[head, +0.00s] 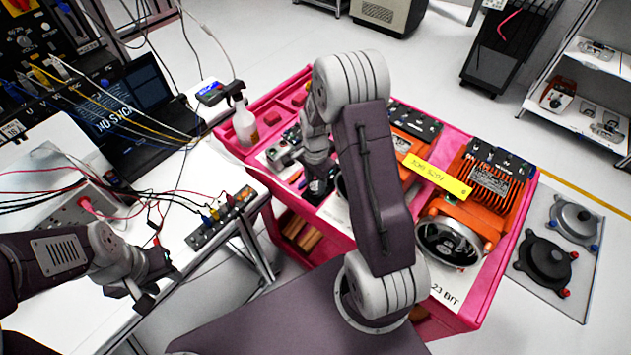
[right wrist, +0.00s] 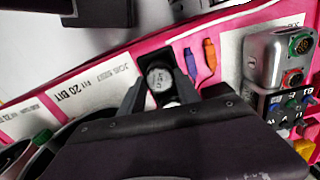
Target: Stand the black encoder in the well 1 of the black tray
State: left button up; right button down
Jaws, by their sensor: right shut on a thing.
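My right gripper (right wrist: 158,92) is shut on the black encoder (right wrist: 158,78), whose pale, lettered round face shows between the two fingers in the right wrist view. The black tray (right wrist: 183,58) shows as a dark patch just behind and beside it, on the pink cart. The fingers and encoder hide most of the tray, so I cannot tell which well is beneath, or whether the encoder touches it. In the head view my right gripper (head: 319,184) is low over the cart, partly hidden by my arm. My left gripper (head: 158,287) is open and empty over the white bench.
The pink cart (head: 508,268) holds orange finned drives (head: 487,178). A spray bottle (head: 243,122) stands at the cart's left end.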

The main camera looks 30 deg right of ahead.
jog(key=shift+f, duration=0.45)
jog(key=c, duration=0.8)
grip_release()
jog(key=shift+c, duration=0.4)
jog(key=shift+r, duration=0.2)
notch_tip(320, 180, up, 8)
jog(key=p, duration=0.6)
jog(key=shift+f+p, duration=0.2)
jog(key=shift+p, duration=0.2)
jog(key=shift+f, duration=0.15)
